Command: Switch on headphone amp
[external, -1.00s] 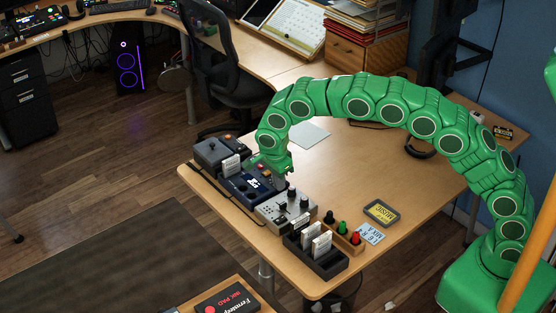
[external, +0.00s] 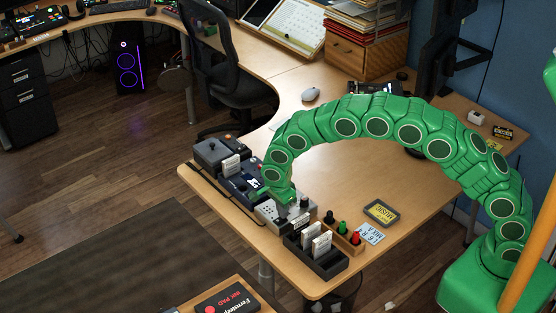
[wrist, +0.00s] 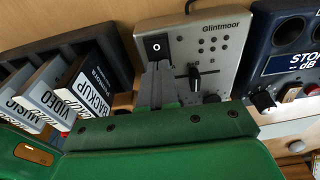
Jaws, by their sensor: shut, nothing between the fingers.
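A silver-grey box marked Glintmoor (wrist: 221,48) fills the middle of the wrist view; no label calling it a headphone amp is readable. It has a black rocker switch marked O (wrist: 156,46), a black lever (wrist: 194,76) and small dark buttons. In the external view the silver box (external: 268,213) stands on the near table edge, partly under my arm. My gripper (wrist: 158,68) is shut and empty, its tips just below the rocker in the wrist view. I cannot tell whether they touch the box. The gripper (external: 285,199) also shows over the box in the external view.
A dark blue unit (wrist: 286,58) with knobs stands right of the box in the wrist view. A black rack (wrist: 112,47) with labelled cards stands to its left. In the external view, coloured pegs (external: 343,228) stand near the rack; the tabletop (external: 330,180) behind is mostly clear.

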